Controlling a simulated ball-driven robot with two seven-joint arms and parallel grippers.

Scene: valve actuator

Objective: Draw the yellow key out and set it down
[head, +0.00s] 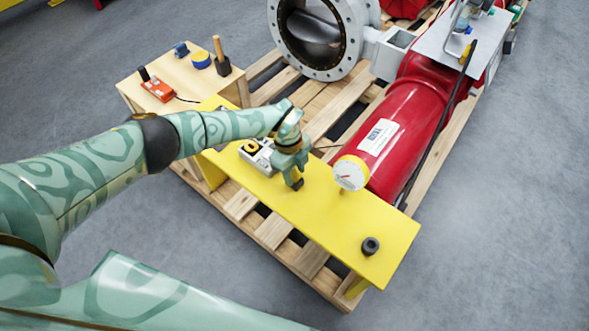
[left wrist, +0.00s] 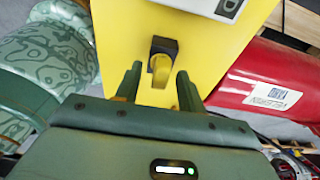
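The yellow key (left wrist: 161,70) stands in a small dark block (left wrist: 163,47) on the yellow bench (left wrist: 117,40), seen in the left wrist view. My left gripper (left wrist: 159,88) is open, with one finger on each side of the key's near end; I cannot tell if either touches it. In the head view my left gripper (head: 294,180) points down low over the yellow bench (head: 330,215), beside a white box with a yellow-and-black part (head: 257,154). The gripper hides the key there. My right gripper is out of view.
A dark round piece (head: 370,246) sits at the bench's near right end. A gauge (head: 350,173) and red cylinder (head: 405,130) stand close to the gripper's right. A wooden box (head: 180,77) with an orange device (head: 158,89) is at upper left.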

